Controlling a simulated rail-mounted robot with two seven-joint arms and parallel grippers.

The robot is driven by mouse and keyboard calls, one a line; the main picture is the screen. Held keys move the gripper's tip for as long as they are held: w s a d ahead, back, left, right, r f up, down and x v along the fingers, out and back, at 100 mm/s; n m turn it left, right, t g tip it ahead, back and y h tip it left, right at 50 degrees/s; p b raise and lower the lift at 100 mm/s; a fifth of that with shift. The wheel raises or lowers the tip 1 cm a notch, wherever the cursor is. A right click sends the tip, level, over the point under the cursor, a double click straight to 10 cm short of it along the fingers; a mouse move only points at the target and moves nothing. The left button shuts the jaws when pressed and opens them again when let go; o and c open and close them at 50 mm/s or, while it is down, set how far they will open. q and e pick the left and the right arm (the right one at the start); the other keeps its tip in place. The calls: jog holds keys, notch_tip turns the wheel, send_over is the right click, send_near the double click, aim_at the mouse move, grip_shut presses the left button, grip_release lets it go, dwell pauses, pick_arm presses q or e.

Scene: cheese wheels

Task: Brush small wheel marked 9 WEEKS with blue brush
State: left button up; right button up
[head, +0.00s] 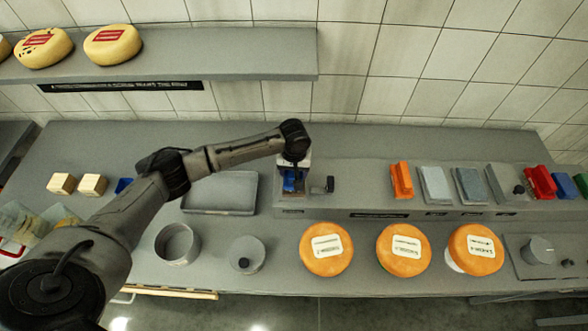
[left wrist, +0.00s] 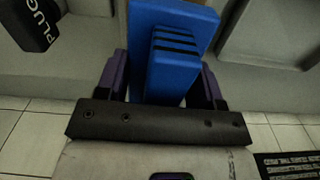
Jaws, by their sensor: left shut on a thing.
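My left gripper (head: 293,178) is at the left end of the raised ledge. It is shut on the blue brush (head: 290,186). In the left wrist view the blue brush (left wrist: 176,50) sits between the two dark fingers. I cannot tell if it still touches the ledge. Three orange cheese wheels with white labels stand in a row at the counter's front: a left one (head: 327,264), a middle one (head: 404,264) and a right one (head: 480,262). Their labels are too small to read, so I cannot tell which says 9 WEEKS. My right gripper is out of view.
The ledge (head: 350,200) holds a dark piece marked PLUG (left wrist: 30,22), an orange brush (head: 401,180), grey blocks and a red brush (head: 540,183). A grey tray (head: 220,206), round mould (head: 177,244) and lidded pot (head: 246,256) stand left. Yellow wheels (head: 112,46) sit on the upper shelf.

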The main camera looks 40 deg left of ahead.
pick_arm(q)
jog(key=shift+f, duration=0.35)
dwell(0.6)
dwell(0.9)
jog(key=shift+f+p, duration=0.1)
jog(key=shift+p, duration=0.35)
dwell(0.4)
dwell(0.9)
jog(key=shift+r+p, duration=0.85)
jog(key=shift+p, duration=0.35)
notch_tip(320, 180, up, 6)
jog(key=p, duration=0.7)
jog(key=shift+f, duration=0.25)
